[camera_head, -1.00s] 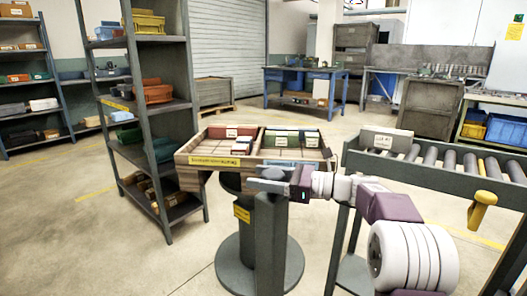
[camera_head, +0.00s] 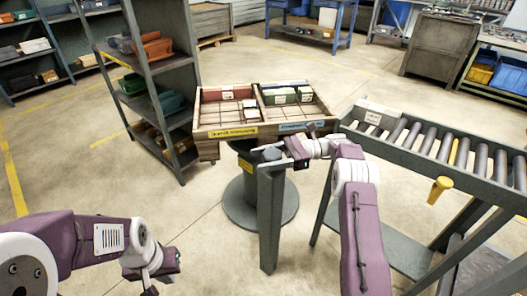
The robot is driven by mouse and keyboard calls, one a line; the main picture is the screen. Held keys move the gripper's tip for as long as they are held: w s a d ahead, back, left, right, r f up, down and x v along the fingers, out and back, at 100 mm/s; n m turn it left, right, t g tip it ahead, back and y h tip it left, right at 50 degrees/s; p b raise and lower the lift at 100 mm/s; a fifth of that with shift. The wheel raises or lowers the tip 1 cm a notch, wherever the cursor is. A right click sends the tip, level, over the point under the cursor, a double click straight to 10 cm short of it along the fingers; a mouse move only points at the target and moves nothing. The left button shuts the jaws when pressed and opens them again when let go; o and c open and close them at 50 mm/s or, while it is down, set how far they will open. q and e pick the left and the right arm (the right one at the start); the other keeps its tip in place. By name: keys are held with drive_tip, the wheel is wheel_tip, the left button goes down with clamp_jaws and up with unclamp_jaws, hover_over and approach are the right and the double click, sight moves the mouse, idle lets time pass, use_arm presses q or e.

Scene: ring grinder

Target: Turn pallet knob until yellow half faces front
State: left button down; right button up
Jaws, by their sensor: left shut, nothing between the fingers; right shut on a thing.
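The wooden pallet (camera_head: 258,117) sits on a grey pedestal (camera_head: 238,205). Its front edge bears a yellow label (camera_head: 232,132) on the left half and a blue label (camera_head: 301,127) on the right half. The left half holds red boxes (camera_head: 229,93); the right half holds green and blue boxes (camera_head: 287,95). The grey knob (camera_head: 271,154) tops a post (camera_head: 271,215) in front of the pallet. My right gripper (camera_head: 281,154) is shut on the knob, coming from the right; its fingertips are partly hidden. My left gripper (camera_head: 149,287) is shut and empty at the bottom left, away from the pallet.
A roller conveyor (camera_head: 425,150) with a grey box (camera_head: 381,114) and a yellow handle (camera_head: 439,189) stands at the right. A shelf rack (camera_head: 160,90) with bins stands close at the left of the pallet. The floor between my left gripper and the post is clear.

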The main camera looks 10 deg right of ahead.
sight(263, 156)
idle(0.4)
drive_tip(key=o, duration=1.4)
drive_tip(key=shift+r, duration=0.1)
wheel_tip(263, 156, up, 4)
drive_tip(key=shift+r+p, duration=0.25)
drive_tip(key=shift+p, duration=0.95)
drive_tip(key=s+d+r+p, duration=0.2)
drive_tip(key=p, duration=0.3)
drive_tip(key=s+d+r+p, duration=0.2)
drive_tip(key=s+d+p, duration=0.1)
drive_tip(key=p, duration=0.2)
drive_tip(key=s+d+r+p, duration=0.2)
drive_tip(key=s+d+p, duration=0.1)
drive_tip(key=p, duration=0.2)
drive_tip(key=shift+d+r, duration=0.1)
drive_tip(key=shift+d, duration=0.1)
drive_tip(key=shift+a, duration=0.1)
